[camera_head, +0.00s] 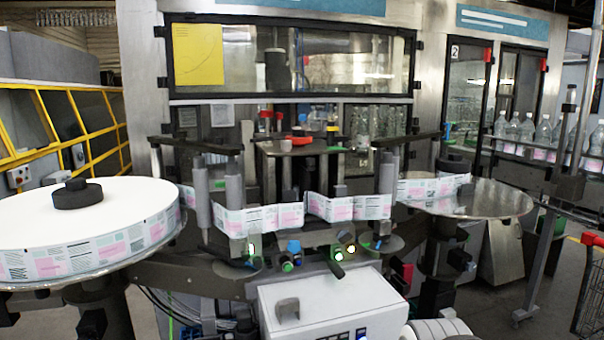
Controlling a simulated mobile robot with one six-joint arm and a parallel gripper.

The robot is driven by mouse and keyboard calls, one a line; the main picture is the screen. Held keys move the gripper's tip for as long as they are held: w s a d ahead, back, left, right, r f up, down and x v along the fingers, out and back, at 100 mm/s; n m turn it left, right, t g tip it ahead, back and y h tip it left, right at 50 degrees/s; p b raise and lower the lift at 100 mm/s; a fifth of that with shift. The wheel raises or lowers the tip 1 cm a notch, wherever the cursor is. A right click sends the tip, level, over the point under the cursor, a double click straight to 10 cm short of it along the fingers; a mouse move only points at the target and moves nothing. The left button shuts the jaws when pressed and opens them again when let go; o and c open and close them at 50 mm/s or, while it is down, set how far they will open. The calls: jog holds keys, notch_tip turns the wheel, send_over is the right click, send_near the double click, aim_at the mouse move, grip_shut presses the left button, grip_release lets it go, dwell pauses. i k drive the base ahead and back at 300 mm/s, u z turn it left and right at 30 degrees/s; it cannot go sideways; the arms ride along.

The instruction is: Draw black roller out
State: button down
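A labelling machine fills the middle of the view. A black cylindrical hub (77,194) stands at the centre of the large white label reel (130,197) on the left. A smaller dark hub (453,163) sits on the round metal plate (490,200) on the right. Grey upright rollers (234,187) guide the printed label strip (290,214) across the front. I cannot tell which of these dark parts is the black roller. My gripper is not in view.
A white control box (335,305) with a grey handle juts out at the bottom middle. Clear bottles (528,130) stand on a conveyor at the right. Yellow-framed guards (65,125) are at the left. A cart (590,290) stands at the right edge.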

aim_at(307, 165)
jog(key=z, duration=0.3)
jog(key=i, duration=1.2)
jog(key=u, duration=0.3)
